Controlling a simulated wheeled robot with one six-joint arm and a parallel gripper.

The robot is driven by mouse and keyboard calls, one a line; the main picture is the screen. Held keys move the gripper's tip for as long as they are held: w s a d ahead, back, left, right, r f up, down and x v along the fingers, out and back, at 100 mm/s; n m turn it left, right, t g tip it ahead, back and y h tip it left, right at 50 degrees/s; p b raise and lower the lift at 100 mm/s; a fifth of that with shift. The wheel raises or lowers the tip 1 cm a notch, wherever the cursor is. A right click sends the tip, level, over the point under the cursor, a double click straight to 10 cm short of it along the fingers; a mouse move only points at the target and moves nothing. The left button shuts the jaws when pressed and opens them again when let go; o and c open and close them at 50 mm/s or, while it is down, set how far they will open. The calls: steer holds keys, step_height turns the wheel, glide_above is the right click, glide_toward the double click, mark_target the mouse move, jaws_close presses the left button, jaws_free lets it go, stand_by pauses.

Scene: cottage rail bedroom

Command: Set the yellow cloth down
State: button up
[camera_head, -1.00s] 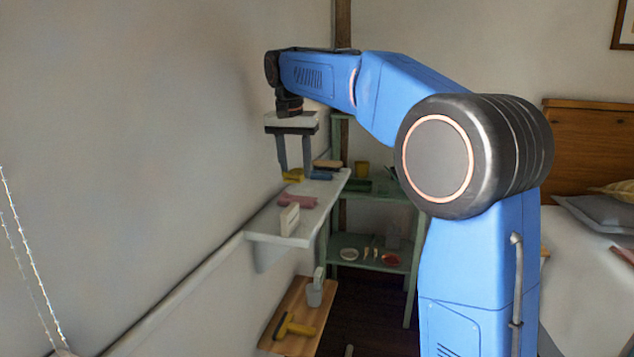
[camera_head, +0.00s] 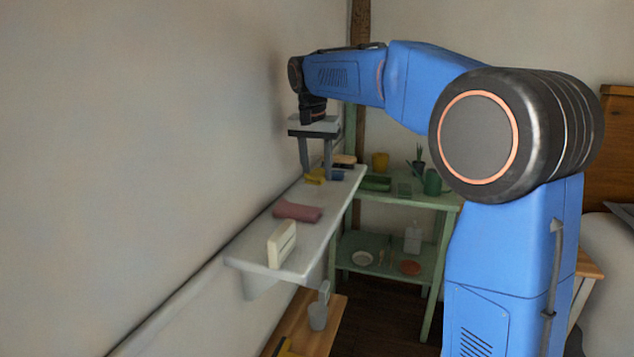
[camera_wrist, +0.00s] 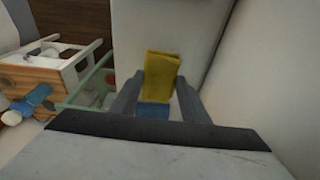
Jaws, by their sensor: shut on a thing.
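The yellow cloth (camera_head: 315,176) is a small folded piece between the fingertips of my gripper (camera_head: 317,176), over the far part of the pale wall shelf (camera_head: 318,225). In the wrist view the yellow cloth (camera_wrist: 162,78) sits between the two grey fingertips (camera_wrist: 161,82), which are shut on it. I cannot tell whether its underside touches the shelf. A blue folded item (camera_head: 337,174) is close beside it, and this blue item (camera_wrist: 153,110) also shows between the fingers in the wrist view.
A pink cloth (camera_head: 297,212) and an upright cream block (camera_head: 282,243) stand nearer on the shelf, with bare surface around them. A brownish item (camera_head: 344,160) is at its far end. A green rack (camera_head: 413,198) with a yellow cup (camera_head: 380,162) is beyond. The wall runs along the left.

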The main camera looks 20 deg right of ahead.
mark_target(317, 181)
steer(key=shift+f, duration=1.95)
steer(key=shift+f, duration=0.1)
steer(key=o, duration=1)
steer(key=r, duration=0.4)
steer(key=s+a+r, duration=0.1)
steer(key=r, duration=0.3)
steer(key=s+r, duration=0.1)
steer(key=r, duration=0.3)
steer(key=shift+a, duration=0.15)
